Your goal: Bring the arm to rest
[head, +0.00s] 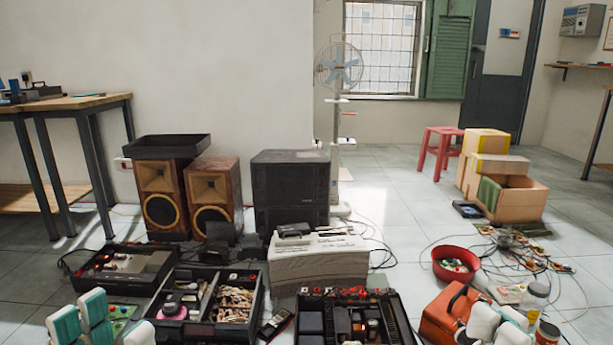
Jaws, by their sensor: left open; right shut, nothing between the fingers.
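My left gripper (112,322) is at the bottom left of the head view, low in the picture. Its white fingers with teal pads stand apart, with nothing held between them. My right gripper (497,324) is at the bottom right, its white fingers shut together and empty. It shows in front of an orange toolbox (451,312) and beside some small jars (535,295). The lower parts of both grippers are cut off by the picture's bottom edge.
Open component cases (258,306) and a pale machine (320,265) crowd the floor ahead. Wooden speakers (161,197) and a black cabinet (290,185) stand behind. A red bowl (455,264), loose cables and cardboard boxes (520,195) lie right. Floor at centre right is clearer.

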